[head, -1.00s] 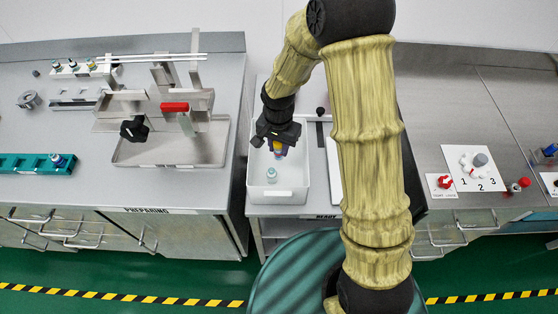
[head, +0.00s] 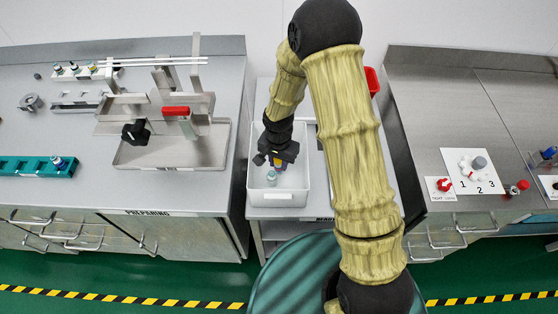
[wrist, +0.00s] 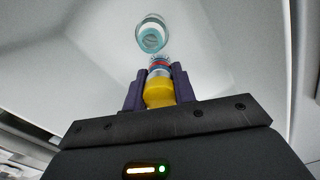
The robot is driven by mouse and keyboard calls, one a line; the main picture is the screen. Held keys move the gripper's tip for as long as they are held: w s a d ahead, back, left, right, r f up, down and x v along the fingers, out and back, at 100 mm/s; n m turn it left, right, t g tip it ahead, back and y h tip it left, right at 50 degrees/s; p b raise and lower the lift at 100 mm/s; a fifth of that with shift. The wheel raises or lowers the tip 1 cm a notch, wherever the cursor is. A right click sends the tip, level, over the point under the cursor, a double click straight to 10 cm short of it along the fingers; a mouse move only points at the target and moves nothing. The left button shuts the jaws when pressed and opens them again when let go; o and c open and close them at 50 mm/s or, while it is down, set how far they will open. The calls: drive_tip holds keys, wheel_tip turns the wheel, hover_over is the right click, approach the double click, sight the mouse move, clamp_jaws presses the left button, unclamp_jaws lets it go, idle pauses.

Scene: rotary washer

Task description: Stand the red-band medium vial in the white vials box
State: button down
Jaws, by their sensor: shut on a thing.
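My gripper (wrist: 158,88) is shut on a vial with a yellow lower part and a red and blue band (wrist: 159,66), seen in the wrist view. In the head view my gripper (head: 279,162) is low over the white box (head: 279,200), inside its walls. The held vial is mostly hidden there. Another vial with a teal top (head: 271,178) stands in the box, just in front of my gripper. It also shows in the wrist view (wrist: 151,36), very close to the end of the held vial; I cannot tell whether they touch.
On the left bench are a steel rig with a red handle (head: 176,111), a teal rack (head: 30,167) and a white rack with several vials (head: 75,72). On the right bench is a numbered white card (head: 473,170). A red bin (head: 372,80) shows behind my arm.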

drive_tip(key=c, duration=1.5)
unclamp_jaws()
drive_tip(key=shift+f, duration=0.15)
drive_tip(key=shift+c, duration=0.2)
drive_tip(key=o, duration=0.4)
drive_tip(key=shift+s, duration=0.1)
wheel_tip(320, 180, up, 12)
drive_tip(key=shift+r+b, duration=0.2)
drive_tip(key=shift+b, duration=0.4)
